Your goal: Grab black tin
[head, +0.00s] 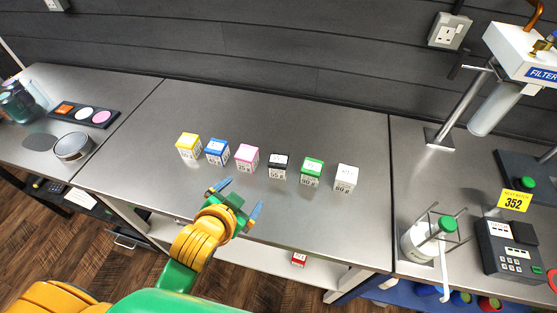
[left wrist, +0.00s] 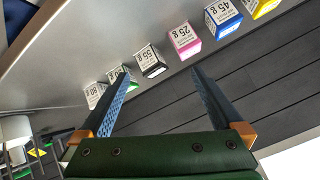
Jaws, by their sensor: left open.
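The black tin (head: 279,165), a small box with a black upper band and a white label, stands upright on the steel counter in a row of similar tins. It also shows in the left wrist view (left wrist: 150,62), beyond and between my open fingers, its label reading 55 g. My left gripper (head: 238,193) is open and empty, in front of the row and below the pink tin (head: 247,158) in the head view. It is apart from the black tin. The left finger partly hides the green tin (left wrist: 124,79) in the left wrist view. My right gripper is not in view.
Yellow (head: 189,146), blue (head: 216,151), green and white (head: 344,178) tins stand spaced along the row. A red tin (head: 299,259) is on the lower shelf. The counter's front is clear.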

